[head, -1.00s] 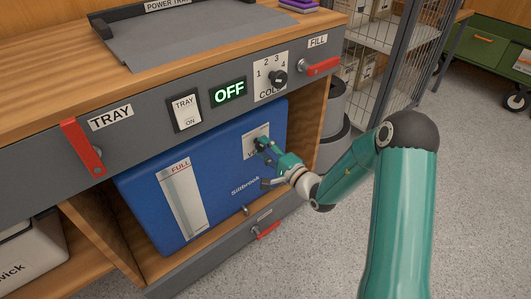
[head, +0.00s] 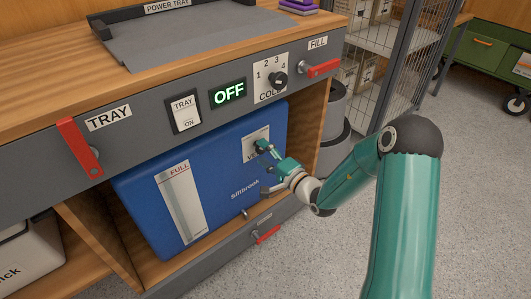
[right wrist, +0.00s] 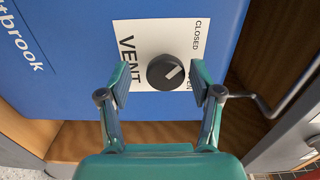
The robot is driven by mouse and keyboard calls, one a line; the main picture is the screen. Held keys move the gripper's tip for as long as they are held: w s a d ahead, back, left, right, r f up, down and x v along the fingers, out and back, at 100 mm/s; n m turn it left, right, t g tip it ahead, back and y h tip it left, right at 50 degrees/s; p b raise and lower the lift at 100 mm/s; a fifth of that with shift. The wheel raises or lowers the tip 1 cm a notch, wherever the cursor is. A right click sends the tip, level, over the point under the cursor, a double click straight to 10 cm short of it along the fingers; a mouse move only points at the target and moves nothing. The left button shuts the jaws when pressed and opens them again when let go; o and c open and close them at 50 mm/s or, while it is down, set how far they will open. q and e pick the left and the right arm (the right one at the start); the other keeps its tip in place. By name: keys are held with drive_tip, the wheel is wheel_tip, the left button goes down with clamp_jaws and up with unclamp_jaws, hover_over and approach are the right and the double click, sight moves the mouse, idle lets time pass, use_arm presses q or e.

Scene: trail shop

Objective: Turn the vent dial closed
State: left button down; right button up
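The vent dial (right wrist: 166,72) is a round black knob with a white pointer line, on a white plate (right wrist: 150,40) marked VENT and CLOSED. Another label is partly hidden by a finger. In the right wrist view the pointer aims right and slightly up, between the two labels. The plate (head: 250,137) is on the front of a blue Siltbrook box (head: 222,195) in the head view. My right gripper (right wrist: 160,78) is open, its fingers on either side of the dial with gaps between. In the head view the gripper (head: 265,167) largely hides the dial. My left gripper is out of view.
The box sits in a wooden bay under a grey panel (head: 145,145) with a red TRAY handle (head: 78,143), a display (head: 228,93) reading OFF, a numbered knob (head: 278,80) and a red FILL handle (head: 323,68). A thin dark rod (right wrist: 265,107) is beside the right finger.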

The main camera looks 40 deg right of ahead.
drive_tip(key=shift+d+r, duration=0.1)
drive_tip(key=shift+r, duration=0.05)
drive_tip(key=shift+s, duration=0.1)
drive_tip(key=s, duration=1.1)
drive_tip(key=shift+s+d, duration=0.4)
drive_tip(key=shift+d, duration=0.05)
